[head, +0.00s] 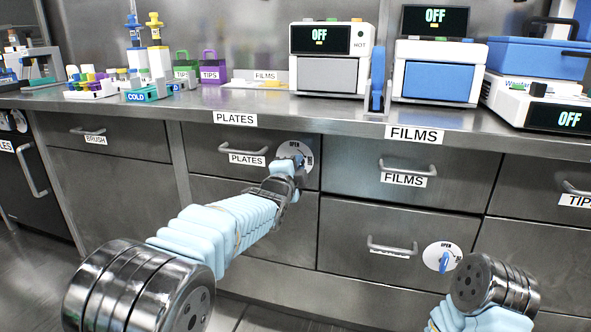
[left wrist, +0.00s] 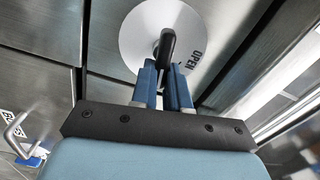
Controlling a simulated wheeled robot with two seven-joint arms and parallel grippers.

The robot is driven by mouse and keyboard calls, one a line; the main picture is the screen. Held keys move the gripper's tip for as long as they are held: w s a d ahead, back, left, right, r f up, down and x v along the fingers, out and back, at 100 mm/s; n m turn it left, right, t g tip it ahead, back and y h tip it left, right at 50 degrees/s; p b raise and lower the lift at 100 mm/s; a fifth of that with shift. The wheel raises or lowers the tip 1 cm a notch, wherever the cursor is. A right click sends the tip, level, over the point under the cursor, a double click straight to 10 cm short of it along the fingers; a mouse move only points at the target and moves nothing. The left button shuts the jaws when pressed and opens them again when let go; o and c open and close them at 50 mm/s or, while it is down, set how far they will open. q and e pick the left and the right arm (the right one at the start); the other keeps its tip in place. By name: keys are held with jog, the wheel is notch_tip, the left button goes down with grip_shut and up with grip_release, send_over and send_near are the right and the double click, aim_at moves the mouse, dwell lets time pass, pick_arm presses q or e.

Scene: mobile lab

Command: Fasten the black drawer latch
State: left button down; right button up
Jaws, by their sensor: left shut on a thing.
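The black drawer latch shows in the left wrist view (left wrist: 167,45) as a black handle on a white round plate (left wrist: 138,38) marked OPEN. In the head view the white plate (head: 286,150) is on the upper PLATES drawer (head: 215,137), at its right end. The drawer front looks flush with its neighbours. My left gripper (head: 288,172) is at the plate and hides most of the latch there. In the left wrist view its blue fingers (left wrist: 164,85) are shut on the latch handle. My right gripper is out of view; only part of its arm shows at lower right.
A blue latch (head: 444,262) on a white plate is on the lower middle drawer. Bar handles stick out from the drawers, including the PLATES handle (head: 243,148). The steel counter edge (head: 330,143) overhangs above, with lab devices on top.

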pick_arm(q)
jog(key=shift+f+m+b, duration=0.3)
jog(key=shift+m+b, duration=0.3)
jog(key=shift+m, duration=0.5)
jog(key=c, duration=1.1)
grip_release()
jog(key=v, duration=1.4)
jog(key=shift+r+p, duration=0.1)
jog(key=shift+p, duration=0.25)
